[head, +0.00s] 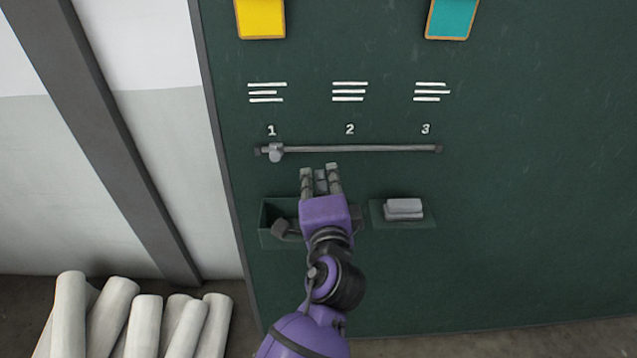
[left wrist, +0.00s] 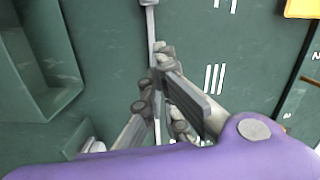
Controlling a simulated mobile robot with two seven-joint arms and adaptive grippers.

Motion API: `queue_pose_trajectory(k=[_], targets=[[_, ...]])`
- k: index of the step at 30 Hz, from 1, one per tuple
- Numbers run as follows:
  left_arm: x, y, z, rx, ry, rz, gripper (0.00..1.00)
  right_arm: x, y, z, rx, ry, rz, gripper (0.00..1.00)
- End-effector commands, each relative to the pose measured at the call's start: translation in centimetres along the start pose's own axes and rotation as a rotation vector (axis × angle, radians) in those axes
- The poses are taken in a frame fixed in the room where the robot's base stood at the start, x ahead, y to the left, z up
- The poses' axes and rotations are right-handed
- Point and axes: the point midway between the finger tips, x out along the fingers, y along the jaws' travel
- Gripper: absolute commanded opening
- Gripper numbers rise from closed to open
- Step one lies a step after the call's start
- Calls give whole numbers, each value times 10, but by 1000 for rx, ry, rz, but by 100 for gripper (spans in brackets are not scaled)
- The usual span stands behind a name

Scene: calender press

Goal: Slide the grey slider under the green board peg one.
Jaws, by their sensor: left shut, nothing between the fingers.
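The grey slider (head: 276,152) sits at the left end of the thin grey rail (head: 370,149), under the white numeral 1 (head: 271,130) on the green board (head: 540,180). My left gripper (head: 320,172) is shut and empty, just below the rail, between numerals 1 and 2 and to the right of the slider. In the left wrist view the fingertips (left wrist: 160,62) lie by the rail (left wrist: 151,25). A grey block at the top edge there appears to be the slider (left wrist: 148,3). I cannot tell whether the fingers touch the rail. My right gripper is not in view.
An open green box (head: 268,222) is on the board behind my left arm. To its right a small ledge (head: 425,217) holds a grey eraser-like block (head: 403,208). Yellow (head: 260,17) and teal (head: 452,18) panels hang above. White rolls (head: 110,318) stand at lower left.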

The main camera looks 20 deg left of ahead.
Motion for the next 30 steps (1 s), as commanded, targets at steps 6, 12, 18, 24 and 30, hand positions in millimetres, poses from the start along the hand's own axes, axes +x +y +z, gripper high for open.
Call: queue_pose_trajectory(k=[6, 12, 18, 24, 30], targets=[[49, -3, -1, 0, 1, -3, 0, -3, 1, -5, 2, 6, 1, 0], [61, -2, 25, 0, 0, -2, 0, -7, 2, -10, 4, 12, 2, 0], [64, 0, 38, -2, 0, 0, 0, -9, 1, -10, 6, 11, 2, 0], [64, 0, 39, -3, 1, 1, 0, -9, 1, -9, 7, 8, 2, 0], [64, 0, 42, -2, 0, 1, 0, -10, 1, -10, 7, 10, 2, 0]])
